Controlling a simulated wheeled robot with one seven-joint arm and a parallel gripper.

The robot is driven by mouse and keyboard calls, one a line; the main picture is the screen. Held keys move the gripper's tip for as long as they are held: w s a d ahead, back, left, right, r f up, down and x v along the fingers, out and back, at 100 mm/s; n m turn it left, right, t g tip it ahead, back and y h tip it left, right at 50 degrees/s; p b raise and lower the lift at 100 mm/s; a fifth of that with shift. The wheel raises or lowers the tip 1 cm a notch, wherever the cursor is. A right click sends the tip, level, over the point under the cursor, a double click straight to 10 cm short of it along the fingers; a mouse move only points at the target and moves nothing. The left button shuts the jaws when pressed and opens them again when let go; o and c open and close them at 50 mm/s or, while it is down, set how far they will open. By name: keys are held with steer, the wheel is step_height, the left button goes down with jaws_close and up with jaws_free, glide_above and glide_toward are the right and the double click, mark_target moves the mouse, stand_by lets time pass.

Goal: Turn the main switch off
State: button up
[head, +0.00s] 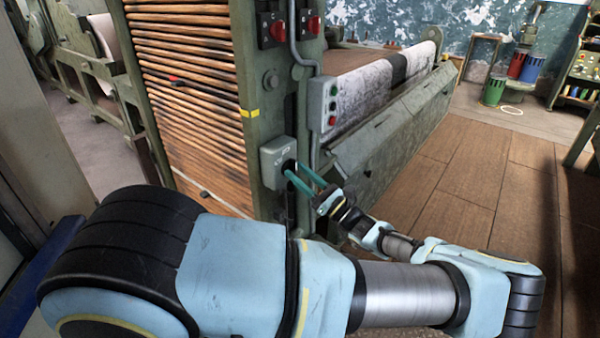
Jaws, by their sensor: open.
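A grey switch box (276,166) is fixed to the green machine post, with a small label on its face. A dark part at its right side is mostly hidden by my gripper, so the switch position cannot be read. I take this box for the main switch, but the label is too small to read. My gripper (293,169) has two teal fingers apart, with their tips at the dark part on the box. Whether they touch it I cannot tell. Nothing is visibly held.
Above are two dark boxes with red knobs (279,29) (313,24) and a push-button box (323,104) with green and red buttons. A conduit runs down the post. Stacked wooden slats (195,100) fill the machine's left side. Open wooden floor (465,185) lies to the right.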

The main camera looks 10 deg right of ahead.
jaws_close()
stand_by(0.3)
stand_by(0.3)
